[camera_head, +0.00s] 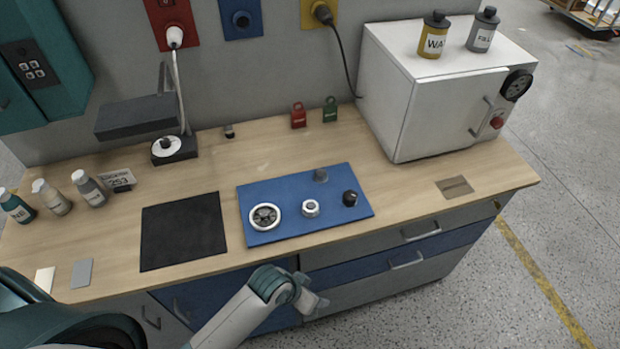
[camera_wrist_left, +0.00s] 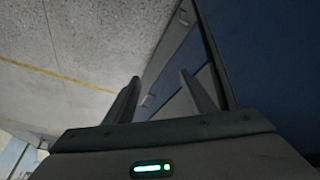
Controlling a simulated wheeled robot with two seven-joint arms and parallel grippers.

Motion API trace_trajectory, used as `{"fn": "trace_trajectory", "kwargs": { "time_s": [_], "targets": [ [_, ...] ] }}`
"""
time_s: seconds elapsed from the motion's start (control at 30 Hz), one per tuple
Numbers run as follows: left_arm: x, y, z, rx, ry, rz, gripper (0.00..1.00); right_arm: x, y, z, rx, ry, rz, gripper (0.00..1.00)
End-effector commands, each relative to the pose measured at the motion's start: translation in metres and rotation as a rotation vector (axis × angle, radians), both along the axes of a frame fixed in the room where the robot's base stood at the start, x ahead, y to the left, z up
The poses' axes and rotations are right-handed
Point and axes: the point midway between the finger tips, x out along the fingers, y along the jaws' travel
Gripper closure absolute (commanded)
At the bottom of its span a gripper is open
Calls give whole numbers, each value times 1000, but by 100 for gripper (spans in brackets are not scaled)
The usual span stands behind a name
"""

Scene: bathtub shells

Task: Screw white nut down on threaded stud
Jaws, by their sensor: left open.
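My left gripper (camera_head: 316,303) is low in front of the bench, below the top's front edge and apart from the nut. In the left wrist view its two fingers (camera_wrist_left: 160,78) are spread with nothing between them. My right gripper is not in view.
A black mat (camera_head: 183,231) lies left of the panel. A white cabinet (camera_head: 430,100) stands at the back right. Drawers (camera_head: 400,255) front the bench. The wood between panel and cabinet is mostly clear.

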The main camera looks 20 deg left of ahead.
Motion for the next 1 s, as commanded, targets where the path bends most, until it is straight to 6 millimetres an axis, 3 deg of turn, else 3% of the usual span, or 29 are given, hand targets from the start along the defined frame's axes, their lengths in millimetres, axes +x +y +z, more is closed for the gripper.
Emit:
{"fn": "trace_trajectory", "kwargs": {
  "time_s": [0.03, 0.1, 0.3, 0.5, 0.73, 1.0],
  "targets": [
    [17, -12, 16, -14, -18, -37, 50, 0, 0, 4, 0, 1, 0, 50],
    [31, -28, 32, -33, -29, -86, 50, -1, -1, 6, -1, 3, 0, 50],
    [59, -64, 72, -65, -46, -217, 50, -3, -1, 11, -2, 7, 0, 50],
    [79, -87, 108, -60, -45, -347, 50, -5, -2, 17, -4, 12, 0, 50],
    [92, -96, 142, -21, -23, -476, 50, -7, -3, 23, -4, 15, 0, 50],
    [104, -85, 174, 62, 25, -590, 50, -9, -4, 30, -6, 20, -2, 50]
  ]
}}
